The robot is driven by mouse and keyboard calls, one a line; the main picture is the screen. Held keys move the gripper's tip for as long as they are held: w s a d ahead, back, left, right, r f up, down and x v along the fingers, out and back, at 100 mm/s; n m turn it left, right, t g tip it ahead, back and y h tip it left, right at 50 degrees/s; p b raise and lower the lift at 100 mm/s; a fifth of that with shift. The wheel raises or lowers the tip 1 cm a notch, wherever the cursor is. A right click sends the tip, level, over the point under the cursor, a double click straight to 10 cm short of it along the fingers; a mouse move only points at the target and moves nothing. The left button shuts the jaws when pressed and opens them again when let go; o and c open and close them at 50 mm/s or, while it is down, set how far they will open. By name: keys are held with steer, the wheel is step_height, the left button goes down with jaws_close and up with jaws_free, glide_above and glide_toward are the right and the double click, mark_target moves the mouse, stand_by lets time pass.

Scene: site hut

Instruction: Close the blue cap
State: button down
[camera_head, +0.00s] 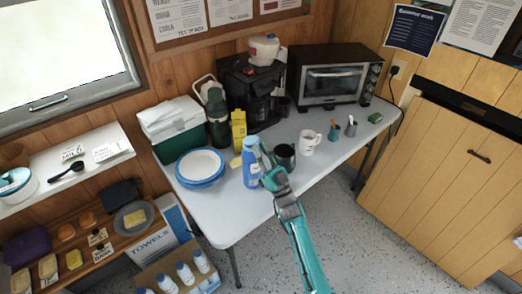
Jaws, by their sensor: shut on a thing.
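A blue bottle (251,172) with a pale band stands upright on the white folding table, close to its front edge. Its blue cap (250,142) is at the top; whether it is fully seated is too small to tell. My gripper (262,147) reaches in from the front right, with its fingers at the height of the cap, on the bottle's right side. It is shut on the blue cap, though the fingers partly hide the contact.
A dark mug (285,156) stands just right of my gripper, with a white mug (308,141) beyond. Blue-rimmed plates (200,165) lie left of the bottle. A yellow carton (238,128) and a coffee maker (250,92) stand behind. The table's front right (300,172) is clear.

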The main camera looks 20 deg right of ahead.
steer(key=c, duration=1.1)
jaws_free()
steer(key=v, duration=0.7)
steer(key=shift+s+f, duration=0.15)
steer(key=shift+f, duration=0.1)
steer(key=shift+s+d, duration=0.1)
steer(key=shift+s, duration=0.05)
